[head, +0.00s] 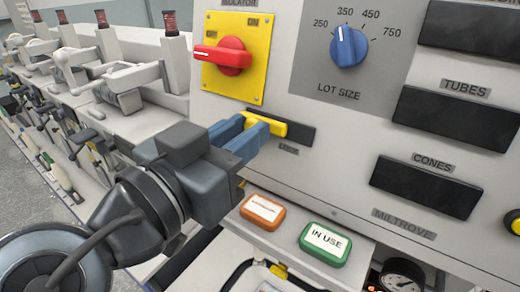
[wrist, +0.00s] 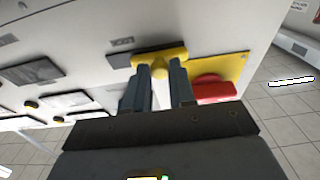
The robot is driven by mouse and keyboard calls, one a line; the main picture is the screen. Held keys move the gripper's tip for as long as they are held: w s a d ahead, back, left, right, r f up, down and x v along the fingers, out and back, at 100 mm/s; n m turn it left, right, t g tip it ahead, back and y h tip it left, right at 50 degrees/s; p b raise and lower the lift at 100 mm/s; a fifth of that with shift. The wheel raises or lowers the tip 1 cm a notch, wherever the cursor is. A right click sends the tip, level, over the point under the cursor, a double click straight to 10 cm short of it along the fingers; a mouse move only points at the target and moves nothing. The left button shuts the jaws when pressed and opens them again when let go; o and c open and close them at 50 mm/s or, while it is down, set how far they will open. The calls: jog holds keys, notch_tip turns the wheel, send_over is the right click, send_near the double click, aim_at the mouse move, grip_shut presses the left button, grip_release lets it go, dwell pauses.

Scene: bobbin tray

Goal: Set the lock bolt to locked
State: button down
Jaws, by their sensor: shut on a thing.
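The lock bolt is a yellow bar (head: 273,126) with a knob, set in a dark slot (head: 303,134) on the grey panel, below the yellow isolator plate. The bar lies toward the left part of the slot, and bare dark slot shows to its right. In the wrist view the bolt (wrist: 147,56) and its round knob lie between the two finger ends. My gripper (head: 248,128) is shut on the bolt, its blue fingers reaching in from the lower left. The fingers hide part of the bolt in the head view. A small label under the slot is hard to read.
A red isolator handle (head: 226,56) sits just above left, on a yellow plate (head: 250,85). A blue lot size knob (head: 349,46) is above right. Orange (head: 263,211) and green (head: 325,244) tags lie below. Dark bins labelled tubes and cones are at right.

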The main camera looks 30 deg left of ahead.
jog(key=shift+a, duration=0.85)
jog(key=c, duration=0.9)
grip_release()
jog(key=shift+w+a, duration=0.1)
jog(key=shift+c, duration=0.2)
jog(key=s+a+b, duration=0.1)
jog(key=s+b, duration=0.1)
jog(key=s, duration=0.5)
jog(key=shift+s, duration=0.4)
